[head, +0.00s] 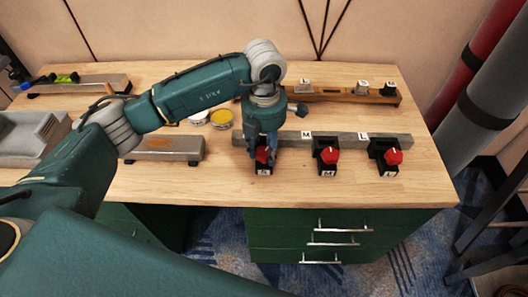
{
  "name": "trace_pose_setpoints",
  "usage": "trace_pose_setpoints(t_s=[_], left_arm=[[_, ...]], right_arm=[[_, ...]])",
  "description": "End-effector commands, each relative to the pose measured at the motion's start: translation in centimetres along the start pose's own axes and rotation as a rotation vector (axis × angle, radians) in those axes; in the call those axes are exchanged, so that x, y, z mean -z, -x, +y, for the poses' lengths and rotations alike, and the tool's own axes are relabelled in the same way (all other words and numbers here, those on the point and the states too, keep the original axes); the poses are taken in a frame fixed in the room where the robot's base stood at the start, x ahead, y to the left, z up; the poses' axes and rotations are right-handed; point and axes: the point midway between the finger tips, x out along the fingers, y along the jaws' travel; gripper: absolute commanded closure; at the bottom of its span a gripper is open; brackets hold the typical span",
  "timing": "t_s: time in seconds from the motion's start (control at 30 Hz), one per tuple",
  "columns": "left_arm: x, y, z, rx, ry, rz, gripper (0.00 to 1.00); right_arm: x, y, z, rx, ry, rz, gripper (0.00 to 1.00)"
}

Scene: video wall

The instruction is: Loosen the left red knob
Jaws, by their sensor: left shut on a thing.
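Three red knobs on black blocks stand in a row along a grey bar (345,139) on the wooden table. The left red knob (263,155) is partly hidden by my left gripper (263,146), which reaches down from above and is shut on it. The middle red knob (329,155) and the right red knob (393,156) are free and in full view. My right gripper is not in view.
A wooden rail (345,94) with small labelled blocks lies behind the knobs. A yellow-topped tin (221,118) and a grey bar (160,148) lie to the left. A grey tray (30,138) sits at far left. Bare wood (215,188) is at the front.

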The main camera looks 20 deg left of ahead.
Motion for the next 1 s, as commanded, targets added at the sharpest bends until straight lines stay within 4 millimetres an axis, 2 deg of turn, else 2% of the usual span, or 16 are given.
trace_pose_setpoints(t_s=[0.1,0.5,1.0], left_arm=[[-0.1,-0.1,0.1,-0.001,0.109,-0.003,0.90],[-0.1,0.0,0.1,-0.001,0.429,-0.003,0.90],[-0.1,0.1,0.1,-0.001,0.584,-0.004,0.90]], right_arm=[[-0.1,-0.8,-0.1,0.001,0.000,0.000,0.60],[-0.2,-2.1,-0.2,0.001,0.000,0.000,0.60],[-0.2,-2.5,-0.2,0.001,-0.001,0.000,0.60]])
